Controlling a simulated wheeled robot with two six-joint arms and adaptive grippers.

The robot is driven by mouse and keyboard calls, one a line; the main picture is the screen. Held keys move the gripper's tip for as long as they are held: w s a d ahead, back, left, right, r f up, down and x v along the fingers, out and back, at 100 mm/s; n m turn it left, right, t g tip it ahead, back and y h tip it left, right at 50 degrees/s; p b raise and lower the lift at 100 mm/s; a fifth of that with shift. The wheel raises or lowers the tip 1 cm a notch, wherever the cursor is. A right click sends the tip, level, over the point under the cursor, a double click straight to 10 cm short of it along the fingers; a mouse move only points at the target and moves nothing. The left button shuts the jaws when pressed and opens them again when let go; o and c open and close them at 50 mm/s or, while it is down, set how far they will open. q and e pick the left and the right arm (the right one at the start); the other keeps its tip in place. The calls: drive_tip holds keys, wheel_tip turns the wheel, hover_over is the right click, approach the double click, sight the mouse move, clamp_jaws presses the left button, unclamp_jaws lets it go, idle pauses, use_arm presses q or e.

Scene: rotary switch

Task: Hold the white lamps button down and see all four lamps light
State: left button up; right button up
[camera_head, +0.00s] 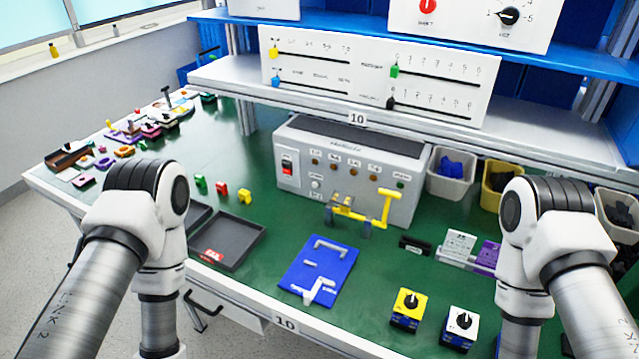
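A grey control box (345,210) stands on the green bench at the centre. Its front has a row of small amber-brown lamps (333,166) under labels, and they look dark. A round white button (316,184) sits below the lamps at the left, beside a red rocker switch (287,166). Nothing touches the white button. A yellow crank handle (385,208) sticks out from the lower front of the box. My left arm comes down at the left and my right arm at the right. Both grippers are below the picture edge and out of view.
A blue board with grey handles (318,272) and a dark tray (232,240) lie before the box. Yellow (408,306) and white (460,326) knob blocks stand front right. Bins (452,178) stand right of the box. A shelf with a slider panel (380,75) overhangs behind.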

use_arm(q)
drive_tip(key=shift+c, duration=0.4)
clamp_jaws()
idle(0.4)
idle(0.8)
